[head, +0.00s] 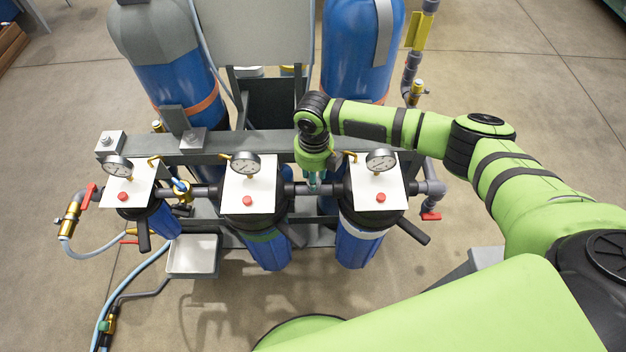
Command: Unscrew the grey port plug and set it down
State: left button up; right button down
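My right gripper (314,182) points down at the pipe between the middle and right filter housings. It is small and partly hidden by my wrist, so I cannot tell whether its fingers are open or shut. I cannot make out the grey port plug; the spot under the gripper is hidden. The middle filter housing (268,250) and the right filter housing (357,248) are blue with black heads. My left gripper is not in view.
White plates with gauges (245,163) and red buttons top the housings. A grey beam (230,148) runs behind, with two large blue tanks (362,45) beyond. A pale tray (193,256) sits low at left. A red-handled valve (86,193) and hoses are far left.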

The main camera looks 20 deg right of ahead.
jog(key=shift+s+f, duration=0.3)
jog(key=n, duration=0.4)
jog(key=shift+n+b, duration=0.3)
jog(key=c, duration=0.8)
grip_release()
jog(key=shift+w+d+r, duration=0.1)
jog(key=shift+w+r, duration=0.05)
jog(key=shift+r, duration=0.1)
jog(key=shift+w+r+p, duration=0.1)
jog(key=shift+r+p, duration=1.25)
jog(key=shift+r, duration=0.15)
jog(key=shift+f, duration=0.1)
